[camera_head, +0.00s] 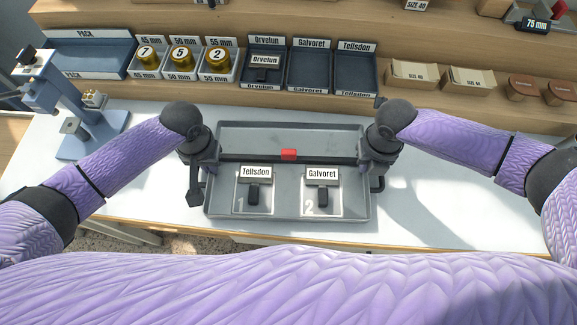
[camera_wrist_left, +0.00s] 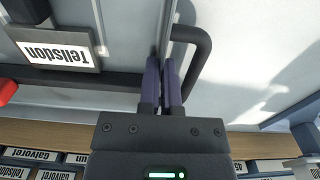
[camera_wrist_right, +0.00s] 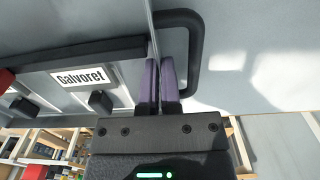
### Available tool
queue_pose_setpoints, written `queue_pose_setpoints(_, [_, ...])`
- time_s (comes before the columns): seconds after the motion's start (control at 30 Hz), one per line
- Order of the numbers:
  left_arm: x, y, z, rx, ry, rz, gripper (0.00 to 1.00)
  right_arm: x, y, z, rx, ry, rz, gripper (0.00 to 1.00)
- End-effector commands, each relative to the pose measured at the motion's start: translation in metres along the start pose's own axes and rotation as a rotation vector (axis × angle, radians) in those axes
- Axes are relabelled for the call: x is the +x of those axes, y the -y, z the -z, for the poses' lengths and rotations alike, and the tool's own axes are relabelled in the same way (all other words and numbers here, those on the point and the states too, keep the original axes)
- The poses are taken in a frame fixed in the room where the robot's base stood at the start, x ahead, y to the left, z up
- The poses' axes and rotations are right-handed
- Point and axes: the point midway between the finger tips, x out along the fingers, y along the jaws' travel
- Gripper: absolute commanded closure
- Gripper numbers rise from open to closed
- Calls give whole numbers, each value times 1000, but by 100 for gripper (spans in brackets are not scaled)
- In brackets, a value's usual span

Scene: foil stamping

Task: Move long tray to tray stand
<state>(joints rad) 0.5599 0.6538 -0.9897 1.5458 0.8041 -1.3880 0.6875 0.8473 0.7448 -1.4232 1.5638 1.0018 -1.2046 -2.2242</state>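The long grey tray (camera_head: 255,135) is in the middle of the white table in the head view, with a dark handle at each end. A dark bar with a red block (camera_head: 288,154) crosses it. A Tellsdon stamp (camera_head: 255,176) is in slot 1 and a Galvoret stamp (camera_head: 322,175) is in slot 2. My left gripper (camera_wrist_left: 163,80) is closed on the tray's left end wall beside the handle (camera_wrist_left: 203,60). My right gripper (camera_wrist_right: 158,80) is closed on the right end wall beside the other handle (camera_wrist_right: 190,50). I cannot tell whether the tray is raised. I cannot make out a tray stand.
A blue-grey press (camera_head: 75,115) stands at the left of the table. A wooden shelf (camera_head: 210,93) behind holds foil rolls (camera_head: 182,57), labelled bins (camera_head: 311,70) and card boxes (camera_head: 412,75). The white table (camera_head: 440,200) is clear to the right of the tray.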

Motion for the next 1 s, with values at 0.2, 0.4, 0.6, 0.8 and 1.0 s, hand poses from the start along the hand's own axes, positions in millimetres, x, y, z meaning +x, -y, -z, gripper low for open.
queue_pose_setpoints(0.2, [-1, 1, 0, -1, -1, 2, 100, 0, 1, 0, 1, 0, 2, 100])
queue_pose_setpoints(0.4, [-1, 1, 0, -1, -1, 2, 100, 0, 1, 0, 1, 0, 2, 100])
queue_pose_setpoints(0.6, [-1, 1, 0, -1, -1, 2, 100, 0, 1, 0, 1, 0, 3, 100])
queue_pose_setpoints(0.8, [-1, 1, 1, -1, -2, 2, 100, -1, 1, -1, 1, 1, 2, 100])
queue_pose_setpoints(1.0, [-16, 1, 1, -1, -6, 3, 100, -16, 1, -1, 1, 5, 2, 100])
